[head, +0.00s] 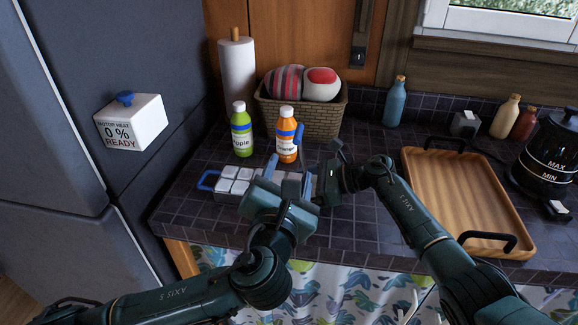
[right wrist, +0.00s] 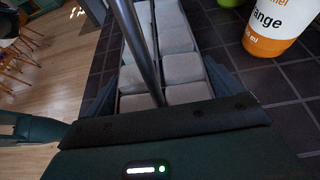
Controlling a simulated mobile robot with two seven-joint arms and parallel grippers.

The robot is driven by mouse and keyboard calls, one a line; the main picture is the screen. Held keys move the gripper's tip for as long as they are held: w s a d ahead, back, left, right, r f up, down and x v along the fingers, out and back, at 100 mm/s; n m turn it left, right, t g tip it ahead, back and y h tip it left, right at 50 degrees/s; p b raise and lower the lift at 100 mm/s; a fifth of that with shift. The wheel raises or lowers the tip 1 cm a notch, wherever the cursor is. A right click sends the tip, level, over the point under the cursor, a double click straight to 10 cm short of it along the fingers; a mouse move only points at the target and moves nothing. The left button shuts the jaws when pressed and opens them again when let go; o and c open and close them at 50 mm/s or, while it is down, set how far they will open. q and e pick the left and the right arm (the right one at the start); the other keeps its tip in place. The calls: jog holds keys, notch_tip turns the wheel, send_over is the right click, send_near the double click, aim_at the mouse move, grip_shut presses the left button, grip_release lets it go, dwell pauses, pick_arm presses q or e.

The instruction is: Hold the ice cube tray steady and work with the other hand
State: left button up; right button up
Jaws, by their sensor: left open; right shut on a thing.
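The ice cube tray (head: 211,188) lies on the dark tiled counter, filled with pale cubes, with a blue handle at its left end. In the right wrist view the tray's cubes (right wrist: 167,66) run in two rows away from my gripper. My right gripper (head: 318,182) is shut on the tray's right end, which is partly hidden in the head view. My left gripper (head: 289,176) is open above the right half of the tray, its fingers pointing away from me. It hides some cubes; I cannot tell whether it touches them.
Green (head: 242,132) and orange (head: 287,138) bottles stand behind the tray. Behind them are a basket (head: 325,121) and paper towel roll (head: 237,75). A wooden tray (head: 465,200) and black kettle (head: 551,150) stand at right. A grey fridge (head: 50,130) borders the left.

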jog(key=o, duration=1.1)
jog(key=shift+o, duration=0.2)
jog(key=shift+d, duration=0.15)
